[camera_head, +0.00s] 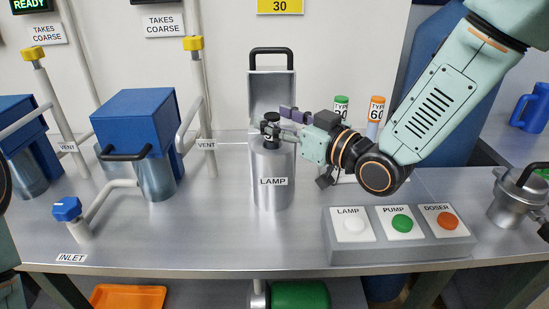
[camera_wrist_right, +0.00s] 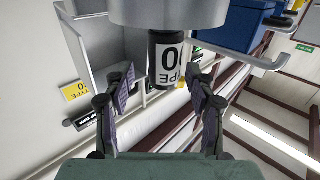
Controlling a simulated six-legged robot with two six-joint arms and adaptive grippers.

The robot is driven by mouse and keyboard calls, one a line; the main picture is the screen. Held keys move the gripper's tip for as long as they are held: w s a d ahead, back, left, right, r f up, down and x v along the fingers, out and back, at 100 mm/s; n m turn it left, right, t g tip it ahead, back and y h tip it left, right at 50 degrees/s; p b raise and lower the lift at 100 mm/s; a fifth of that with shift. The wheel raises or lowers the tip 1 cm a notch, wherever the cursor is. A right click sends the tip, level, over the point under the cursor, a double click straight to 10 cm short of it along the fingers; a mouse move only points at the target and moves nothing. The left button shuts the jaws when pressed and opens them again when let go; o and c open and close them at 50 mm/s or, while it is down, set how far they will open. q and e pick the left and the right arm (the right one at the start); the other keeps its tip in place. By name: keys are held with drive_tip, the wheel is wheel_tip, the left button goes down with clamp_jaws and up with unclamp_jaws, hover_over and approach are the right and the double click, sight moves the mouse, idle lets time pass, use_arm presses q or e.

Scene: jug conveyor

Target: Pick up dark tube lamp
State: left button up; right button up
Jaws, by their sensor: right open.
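The dark tube lamp (camera_head: 271,127) stands upright in the top of the silver cylinder marked LAMP (camera_head: 272,190). In the right wrist view the lamp (camera_wrist_right: 165,60) is a dark tube with a white label, and the silver cylinder (camera_wrist_right: 168,10) is at the top edge. My right gripper (camera_head: 279,121) reaches in from the right at the lamp's height. In its wrist view the fingers of this gripper (camera_wrist_right: 163,93) are apart, with the lamp between and slightly beyond them. Contact is not visible. My left gripper is not in view.
A grey open box with a handle (camera_head: 271,88) stands behind the cylinder. Tubes with a green cap (camera_head: 341,100) and an orange cap (camera_head: 377,100) stand behind my right gripper. A button panel (camera_head: 400,250) is at the front right. A blue-topped vessel (camera_head: 135,120) stands left.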

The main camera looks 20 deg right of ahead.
drive_tip(key=shift+w+a, duration=0.55)
drive_tip(key=shift+a, duration=0.25)
drive_tip(key=shift+s+d+r, duration=0.1)
drive_tip(key=shift+s+d, duration=0.1)
drive_tip(key=shift+d, duration=0.3)
drive_tip(key=shift+c, duration=0.6)
drive_tip(key=shift+w+a, duration=0.2)
drive_tip(key=shift+a, duration=0.2)
drive_tip(key=c, duration=0.4)
drive_tip(key=shift+s+d, duration=0.15)
drive_tip(key=shift+d, duration=0.2)
drive_tip(key=c, duration=0.5)
drive_tip(key=shift+a, duration=0.25)
clamp_jaws()
drive_tip(key=shift+d, duration=0.1)
